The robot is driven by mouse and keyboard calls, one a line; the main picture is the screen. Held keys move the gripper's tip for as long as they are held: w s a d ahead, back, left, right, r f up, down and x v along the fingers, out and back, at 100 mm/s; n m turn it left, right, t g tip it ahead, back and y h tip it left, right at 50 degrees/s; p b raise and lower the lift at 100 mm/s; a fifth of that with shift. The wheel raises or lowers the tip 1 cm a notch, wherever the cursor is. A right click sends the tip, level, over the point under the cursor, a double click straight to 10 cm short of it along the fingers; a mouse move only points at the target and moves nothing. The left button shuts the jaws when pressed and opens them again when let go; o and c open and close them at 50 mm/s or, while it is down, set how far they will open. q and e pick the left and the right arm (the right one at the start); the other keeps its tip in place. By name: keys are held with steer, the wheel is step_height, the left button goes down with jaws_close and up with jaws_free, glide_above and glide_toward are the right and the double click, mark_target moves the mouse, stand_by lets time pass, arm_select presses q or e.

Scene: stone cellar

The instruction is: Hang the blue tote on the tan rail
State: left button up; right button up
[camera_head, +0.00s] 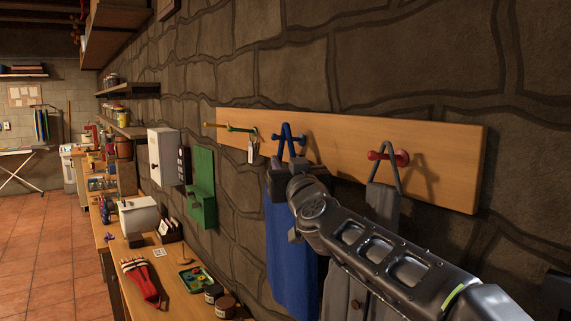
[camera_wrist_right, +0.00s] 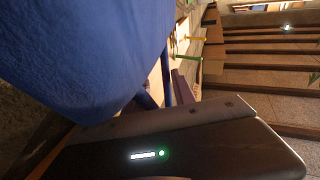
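The tan rail (camera_head: 340,143) runs along the stone wall in the head view. The blue tote (camera_head: 290,245) hangs below the rail's blue peg (camera_head: 277,138). Its blue handle loop rises in a narrow arch at that peg and appears to pass around it. My right gripper (camera_head: 286,176) is at the tote's top edge, under the peg, and covers part of it. Whether its fingers pinch the tote is hidden. In the right wrist view the tote (camera_wrist_right: 75,50) fills the upper left, with its blue handle (camera_wrist_right: 166,75) beside the gripper. My left gripper is not in view.
A grey bag (camera_head: 382,200) hangs by its loop from the red peg (camera_head: 402,158), close behind my right arm. Keys (camera_head: 253,150) hang on the green peg at left. A workbench (camera_head: 185,300) below holds a green tray, jars and red gloves.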

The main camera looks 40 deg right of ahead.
steer(key=b+v, duration=0.1)
steer(key=v, duration=0.6)
steer(key=shift+s+a, duration=0.1)
steer(key=shift+s, duration=0.25)
